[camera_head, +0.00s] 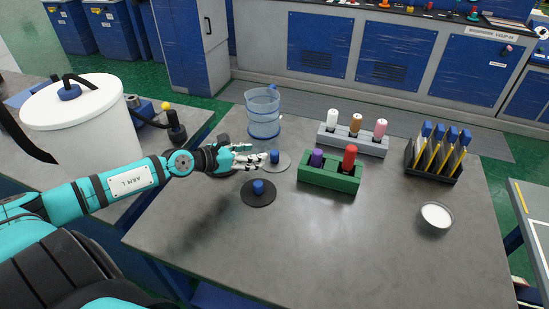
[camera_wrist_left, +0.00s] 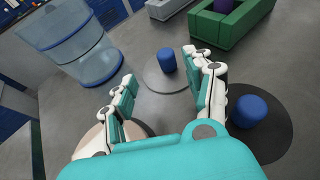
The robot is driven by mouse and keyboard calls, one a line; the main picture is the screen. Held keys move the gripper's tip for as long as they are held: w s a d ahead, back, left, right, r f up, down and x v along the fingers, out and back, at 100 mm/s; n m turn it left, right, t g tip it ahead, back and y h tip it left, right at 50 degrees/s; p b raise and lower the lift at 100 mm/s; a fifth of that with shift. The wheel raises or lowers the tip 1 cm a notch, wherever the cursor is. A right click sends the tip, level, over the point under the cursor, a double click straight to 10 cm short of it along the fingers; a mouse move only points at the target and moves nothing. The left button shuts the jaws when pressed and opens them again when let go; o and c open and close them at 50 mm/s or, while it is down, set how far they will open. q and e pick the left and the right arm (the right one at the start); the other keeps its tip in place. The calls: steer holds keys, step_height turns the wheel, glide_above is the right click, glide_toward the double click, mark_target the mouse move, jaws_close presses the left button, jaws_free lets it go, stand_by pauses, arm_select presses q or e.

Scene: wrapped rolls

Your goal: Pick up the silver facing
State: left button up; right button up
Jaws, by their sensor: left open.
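The silver facing is a grey disc (camera_head: 284,166) with a blue knob (camera_head: 274,157), lying flat on the table. In the left wrist view the disc (camera_wrist_left: 157,82) and its blue knob (camera_wrist_left: 167,60) lie ahead, between and beyond my fingers. My left gripper (camera_head: 256,159) is open and empty, its fingers pointing toward the knob from the left; I see no grip on it. The fingers also show in the left wrist view (camera_wrist_left: 160,72). My right gripper is not in view.
A black disc (camera_head: 257,201) with a blue knob lies just in front; a tan disc (camera_wrist_left: 90,146) is partly hidden below my gripper. A clear blue-banded container (camera_head: 263,115) stands behind. A green holder (camera_head: 328,180) with rolls stands to the right. The table front is clear.

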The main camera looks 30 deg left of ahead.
mark_target(273, 153)
arm_select(q)
steer(key=shift+x, duration=1.6)
steer(key=shift+w+d+p, duration=0.2)
steer(key=shift+p, duration=0.25)
steer(key=shift+w+d+f+p, duration=0.2)
steer(key=shift+w+d+p, duration=0.5)
steer(key=shift+w, duration=0.3)
steer(key=x, duration=0.2)
steer(key=shift+w+d+f, duration=0.1)
steer(key=shift+w+f, duration=0.05)
steer(key=shift+f, duration=0.2)
steer(key=shift+c, duration=0.9)
jaws_close()
